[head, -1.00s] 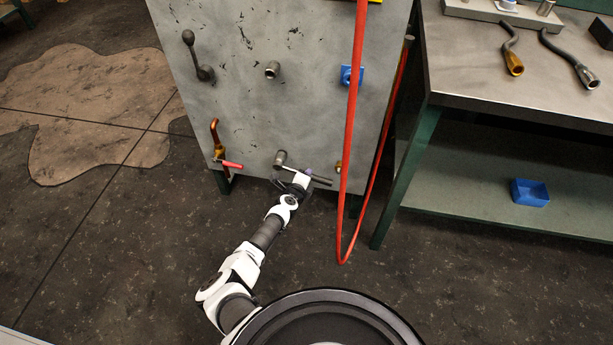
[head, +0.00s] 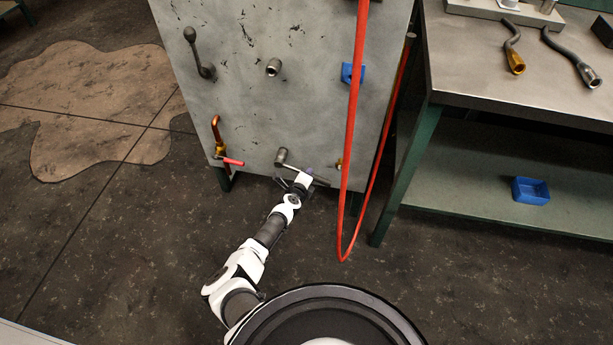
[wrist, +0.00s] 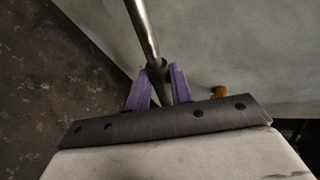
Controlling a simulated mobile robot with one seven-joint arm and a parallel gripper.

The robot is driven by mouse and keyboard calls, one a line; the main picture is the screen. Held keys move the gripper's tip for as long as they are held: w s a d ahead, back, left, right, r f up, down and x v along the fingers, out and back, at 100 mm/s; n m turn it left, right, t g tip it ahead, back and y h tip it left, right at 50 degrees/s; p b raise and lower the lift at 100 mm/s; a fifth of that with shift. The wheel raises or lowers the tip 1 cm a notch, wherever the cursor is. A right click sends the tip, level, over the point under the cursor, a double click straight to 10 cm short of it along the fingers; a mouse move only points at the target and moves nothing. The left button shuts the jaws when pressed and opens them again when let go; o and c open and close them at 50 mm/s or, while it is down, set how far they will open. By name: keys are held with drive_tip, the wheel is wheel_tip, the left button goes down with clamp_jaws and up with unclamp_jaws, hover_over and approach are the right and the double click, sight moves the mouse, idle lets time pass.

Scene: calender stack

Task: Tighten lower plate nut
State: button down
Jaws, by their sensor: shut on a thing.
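A grey metal wrench has its cylindrical head (head: 281,156) at the lower middle of the grey plate (head: 240,110) in the head view. Its bar handle slopes down to the right. The nut is hidden, apparently behind that head. My gripper (head: 308,175) is at the handle, right of and below the head. In the wrist view, the purple fingers (wrist: 157,88) are shut on the metal handle (wrist: 144,30), which runs up and away from them.
A red hose (head: 349,130) hangs in a loop just right of my gripper. A copper pipe with a red lever (head: 232,162) is to the left. A green-legged bench (head: 520,80) with tools stands at right. Floor at the lower left is clear.

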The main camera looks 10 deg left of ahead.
drive_tip(key=shift+a+f, duration=0.1)
drive_tip(key=shift+a+f, duration=0.15)
drive_tip(key=shift+f, duration=0.1)
drive_tip(key=shift+f+m, duration=0.1)
drive_tip(key=shift+m, duration=0.2)
drive_tip(key=shift+r+n, duration=0.4)
drive_tip(key=shift+r, duration=0.1)
idle(0.5)
drive_tip(key=shift+s+p, duration=1.1)
drive_tip(key=shift+p, duration=0.1)
idle(2.9)
drive_tip(key=shift+s+p, duration=0.95)
drive_tip(key=shift+s, duration=0.5)
